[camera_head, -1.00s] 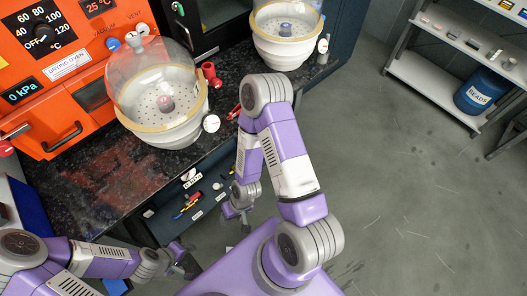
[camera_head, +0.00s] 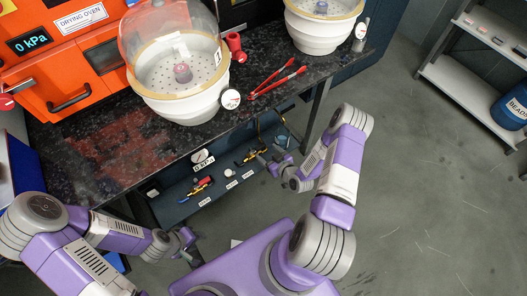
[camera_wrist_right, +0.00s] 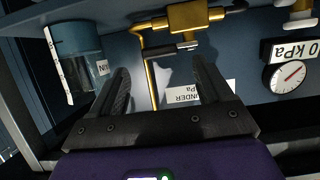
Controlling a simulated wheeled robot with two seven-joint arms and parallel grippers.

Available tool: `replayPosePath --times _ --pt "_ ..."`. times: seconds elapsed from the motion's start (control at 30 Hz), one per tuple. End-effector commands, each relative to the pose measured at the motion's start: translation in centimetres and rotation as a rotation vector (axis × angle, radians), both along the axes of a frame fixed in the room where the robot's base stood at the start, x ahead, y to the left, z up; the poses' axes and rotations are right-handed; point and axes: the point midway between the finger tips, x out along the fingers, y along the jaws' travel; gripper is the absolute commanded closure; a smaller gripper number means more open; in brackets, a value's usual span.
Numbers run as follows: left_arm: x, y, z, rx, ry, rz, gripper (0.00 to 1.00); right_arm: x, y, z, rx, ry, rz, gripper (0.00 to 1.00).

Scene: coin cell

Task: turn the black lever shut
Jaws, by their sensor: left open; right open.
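The black lever (camera_wrist_right: 162,50) shows in the right wrist view below a brass valve (camera_wrist_right: 197,17). It lies roughly crosswise in the picture, with a bright metal piece at its right end. My right gripper (camera_wrist_right: 163,82) is open, and its two dark fingers point towards the lever from either side. Nothing is between its fingertips, and I cannot tell how far off the lever is. In the head view my right gripper (camera_head: 268,163) is low by the bench's front, where I cannot make out the lever. My left gripper (camera_head: 188,243) is open and empty at the lower left.
A round gauge (camera_wrist_right: 288,74) stands right of the valve, and a blue container (camera_wrist_right: 78,52) left of it. A thin brass pipe (camera_wrist_right: 152,80) runs down between the fingers. Above, the dark bench (camera_head: 95,160) bears a domed desiccator (camera_head: 185,105) and red tongs (camera_head: 278,80).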

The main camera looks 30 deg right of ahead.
Motion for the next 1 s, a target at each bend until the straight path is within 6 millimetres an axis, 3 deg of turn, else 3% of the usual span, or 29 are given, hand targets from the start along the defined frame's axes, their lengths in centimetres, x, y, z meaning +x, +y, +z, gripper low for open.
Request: replayPosePath --times 0.23,0.6,0.93,1.0 --pt "0.0 0.0 -1.3 0.0 0.0 0.0 0.57 3.0 0.3 -1.4 0.003 0.0 0.001 0.21" --pt "0.0 0.0 -1.3 0.0 0.0 0.0 0.57 3.5 0.3 -1.5 0.004 0.002 -0.001 0.23" --pt "0.0 0.0 -1.4 0.0 0.0 0.0 0.57 3.5 0.3 -1.5 0.003 0.002 0.0 0.73" --pt "0.0 0.0 -1.4 0.0 0.0 0.0 0.57 3.5 0.3 -1.5 0.003 0.003 -0.002 0.77"
